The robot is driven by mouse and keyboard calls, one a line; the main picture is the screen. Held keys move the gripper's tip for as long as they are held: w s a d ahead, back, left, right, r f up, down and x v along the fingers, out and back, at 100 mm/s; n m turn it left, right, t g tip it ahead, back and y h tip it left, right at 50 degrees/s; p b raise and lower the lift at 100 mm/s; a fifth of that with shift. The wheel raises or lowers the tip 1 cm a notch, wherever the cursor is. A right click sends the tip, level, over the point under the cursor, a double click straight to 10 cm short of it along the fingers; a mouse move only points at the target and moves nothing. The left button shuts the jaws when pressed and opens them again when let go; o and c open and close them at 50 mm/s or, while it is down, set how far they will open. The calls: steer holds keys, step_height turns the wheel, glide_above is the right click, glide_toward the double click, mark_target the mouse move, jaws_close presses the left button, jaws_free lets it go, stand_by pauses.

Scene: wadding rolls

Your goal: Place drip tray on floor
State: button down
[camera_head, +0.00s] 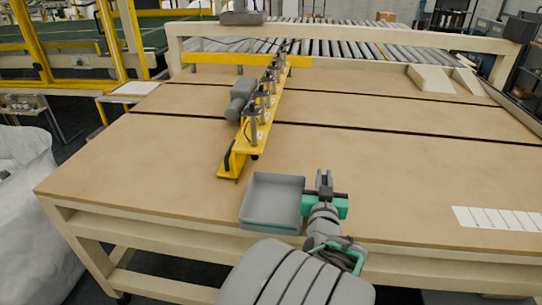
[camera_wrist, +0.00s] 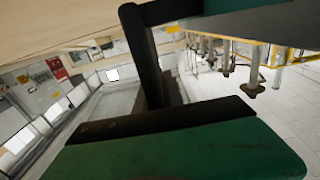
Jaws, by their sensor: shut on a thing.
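The drip tray (camera_head: 272,205) is a shallow, empty grey square pan. In the head view it shows over the table's front edge, close to level. Whether it touches the table top or hangs just above it, I cannot tell. My gripper (camera_head: 317,191), with green and black fingers, is at the tray's right side and shut on it. The exact contact at the rim is hidden. In the wrist view my gripper's dark and green fingers (camera_wrist: 160,105) fill the near part, and I cannot make out the tray surely there.
The wide tan table (camera_head: 390,165) is mostly clear. A yellow beam (camera_head: 262,115) with several upright fittings and a grey motor (camera_head: 240,98) lies just beyond the tray. A white sack (camera_head: 30,210) stands at the left. A white label strip (camera_head: 497,219) lies at the right.

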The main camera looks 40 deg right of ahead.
steer(key=f+p+x, duration=0.1)
steer(key=p+x, duration=0.2)
steer(key=x, duration=1.4)
steer(key=shift+w+d, duration=0.25)
steer(key=shift+w, duration=0.1)
steer(key=shift+f, duration=0.2)
steer(key=shift+f, duration=0.15)
steer(key=c, duration=1.5)
jaws_free()
steer(key=shift+o, duration=0.2)
